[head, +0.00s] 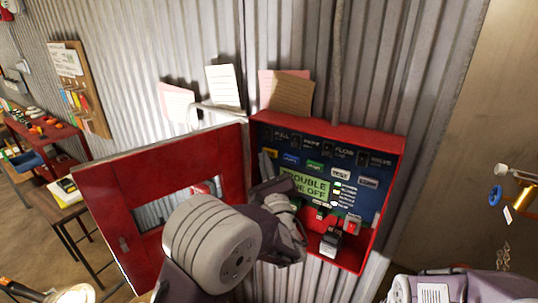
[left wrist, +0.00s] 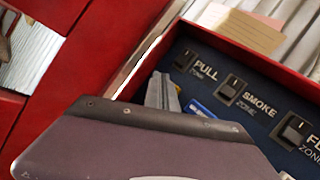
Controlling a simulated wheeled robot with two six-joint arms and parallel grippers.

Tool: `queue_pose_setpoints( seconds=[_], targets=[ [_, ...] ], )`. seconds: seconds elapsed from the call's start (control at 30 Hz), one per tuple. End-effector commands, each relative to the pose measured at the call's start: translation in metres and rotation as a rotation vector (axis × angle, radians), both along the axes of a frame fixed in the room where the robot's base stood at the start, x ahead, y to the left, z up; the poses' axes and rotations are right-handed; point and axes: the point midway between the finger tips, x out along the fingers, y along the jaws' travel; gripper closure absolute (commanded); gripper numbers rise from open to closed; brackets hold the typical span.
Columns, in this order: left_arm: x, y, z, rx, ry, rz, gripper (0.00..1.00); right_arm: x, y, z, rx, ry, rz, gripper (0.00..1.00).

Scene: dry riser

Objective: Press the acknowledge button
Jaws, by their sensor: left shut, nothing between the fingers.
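A red alarm panel box (head: 384,137) hangs on the corrugated wall with its door swung open to the left. Its dark blue face carries a row of black zone switches, a row of small buttons and a lit green display (head: 305,186) reading "TROUBLE". The buttons include a blue one (head: 291,158), a green one (head: 314,166) and a white one (head: 340,173); I cannot read which is acknowledge. My left gripper (head: 267,163) is shut and empty at the panel's left side, left of the blue button. In the left wrist view its grey fingertips (left wrist: 162,92) are beside the partly hidden blue button (left wrist: 201,111).
The open red door (head: 105,190) with its window stands left of my left arm. Papers (head: 223,86) are fixed on the wall above the box. A brass valve (head: 522,187) is at the far right. My right forearm shows at the bottom right.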

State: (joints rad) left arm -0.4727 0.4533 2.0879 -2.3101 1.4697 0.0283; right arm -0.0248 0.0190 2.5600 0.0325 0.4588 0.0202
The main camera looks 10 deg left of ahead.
Motion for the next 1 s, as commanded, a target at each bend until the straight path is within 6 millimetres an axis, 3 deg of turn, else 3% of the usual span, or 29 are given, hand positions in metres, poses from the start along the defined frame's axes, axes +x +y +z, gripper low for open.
queue_pose_setpoints(
  seconds=[1.0],
  targets=[
    [0.0089, -0.0032, -0.0005, 0.000, 0.001, 0.000, 1.00, 0.0000, 0.0001, -0.0027, 0.000, 0.000, 0.000, 0.64]
  ],
)
